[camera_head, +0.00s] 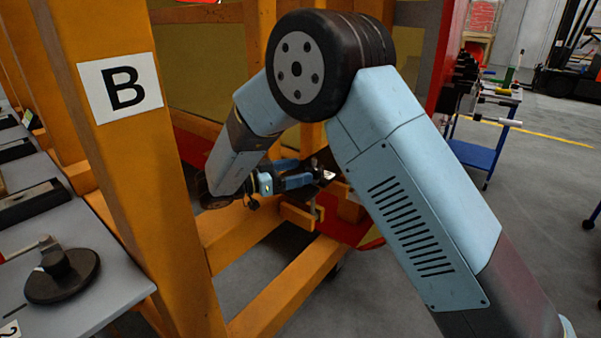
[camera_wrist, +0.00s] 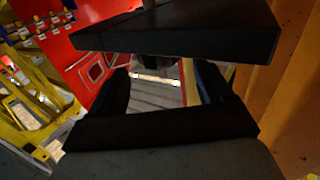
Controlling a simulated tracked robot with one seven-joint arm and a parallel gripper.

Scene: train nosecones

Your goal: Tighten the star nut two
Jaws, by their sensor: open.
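No star nut can be made out clearly in either view. My gripper (camera_head: 327,176) is low inside the orange frame in the head view, with a small pale shiny patch at its tip. In the wrist view my gripper (camera_wrist: 162,80) is open, its two dark fingers apart.
An orange frame post (camera_head: 140,160) with a "B" sign (camera_head: 120,87) stands left of my arm. A grey table (camera_head: 90,230) holds a black disc with a knob (camera_head: 62,274). A blue cart (camera_head: 482,150) stands at right. The wrist view shows a red panel (camera_wrist: 100,45) and yellow framing (camera_wrist: 30,105).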

